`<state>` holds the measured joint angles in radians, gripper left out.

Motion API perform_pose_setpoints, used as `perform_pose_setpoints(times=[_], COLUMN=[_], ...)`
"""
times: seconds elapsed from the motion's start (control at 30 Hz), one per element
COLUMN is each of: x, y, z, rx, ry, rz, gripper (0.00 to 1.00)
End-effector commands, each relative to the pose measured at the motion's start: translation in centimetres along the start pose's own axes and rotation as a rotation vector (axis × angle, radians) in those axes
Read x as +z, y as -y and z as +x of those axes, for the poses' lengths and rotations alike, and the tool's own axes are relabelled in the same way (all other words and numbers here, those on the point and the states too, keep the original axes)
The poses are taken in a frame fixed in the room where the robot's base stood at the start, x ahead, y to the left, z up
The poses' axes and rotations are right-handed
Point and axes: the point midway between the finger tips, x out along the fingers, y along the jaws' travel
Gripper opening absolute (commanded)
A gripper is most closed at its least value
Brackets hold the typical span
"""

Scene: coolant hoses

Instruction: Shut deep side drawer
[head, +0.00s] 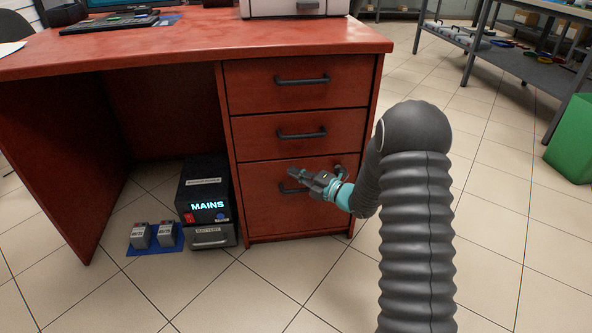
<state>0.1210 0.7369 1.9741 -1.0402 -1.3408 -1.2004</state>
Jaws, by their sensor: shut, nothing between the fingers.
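The deep side drawer (271,213) is the tall bottom drawer in the red desk's right pedestal, below two shallower drawers. Its front looks about flush with the drawers above; a small gap is hard to tell from here. Its dark bar handle (287,188) is partly hidden behind my gripper. My gripper (292,173) is shut and empty, in front of the upper part of the drawer front at the handle. Whether it touches the drawer or handle I cannot tell.
The red desk (180,52) has two upper drawers (300,82) that look shut. A black MAINS box (205,187) stands left of the pedestal, beside small grey blocks on a blue mat (168,247). A grey workbench (540,62) and green bin (572,140) stand right. Tiled floor in front is clear.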

Motion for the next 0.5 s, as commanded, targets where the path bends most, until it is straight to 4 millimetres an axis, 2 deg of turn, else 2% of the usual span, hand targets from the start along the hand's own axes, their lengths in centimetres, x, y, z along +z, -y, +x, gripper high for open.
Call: perform_pose_setpoints(times=[0.3,0.5], x=[-0.2,-0.4], y=[0.0,0.1], z=[-6.6,-9.5], rx=[-0.001,-0.001], ry=[0.006,0.002], rz=[0.003,0.004], gripper=[0.0,0.0])
